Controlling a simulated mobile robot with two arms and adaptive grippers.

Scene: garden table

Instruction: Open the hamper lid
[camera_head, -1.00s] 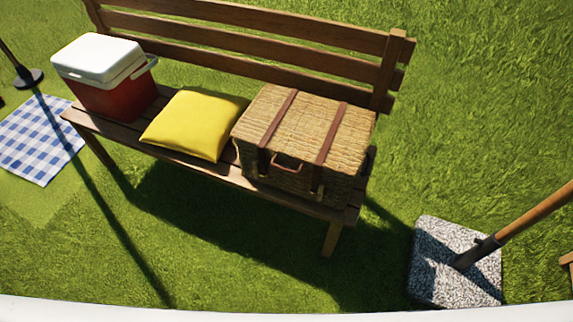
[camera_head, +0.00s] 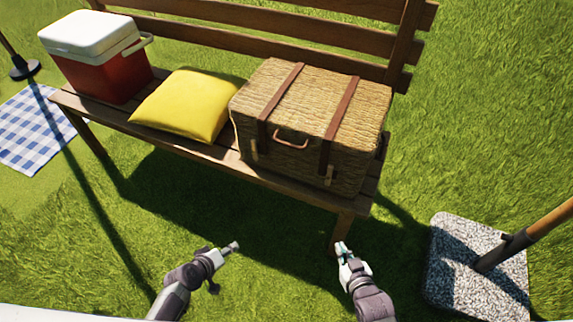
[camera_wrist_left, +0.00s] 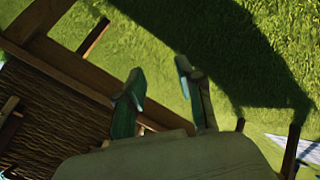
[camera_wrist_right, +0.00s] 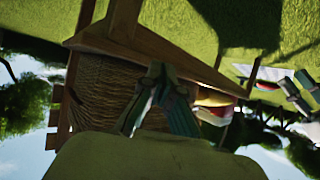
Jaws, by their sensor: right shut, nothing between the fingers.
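The wicker hamper (camera_head: 335,105) sits on the right end of the wooden bench with its lid (camera_head: 318,90) down. Two brown leather straps run over the lid and down the front, and a brown handle (camera_head: 291,140) is on the front face. My left gripper (camera_head: 226,266) is open and empty, in front of and below the bench; its two fingers stand apart in the left wrist view (camera_wrist_left: 160,85). My right gripper (camera_head: 342,248) is shut and empty, low in front of the bench's right leg. Neither gripper touches the hamper, whose wicker also shows in the right wrist view (camera_wrist_right: 105,88).
The bench (camera_head: 215,155) also bears a yellow cushion (camera_head: 185,103) beside the hamper and a red cooler with a white lid (camera_head: 95,60) at the left. A stone parasol base (camera_head: 475,270) with a wooden pole stands at the right. The grass in front is clear.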

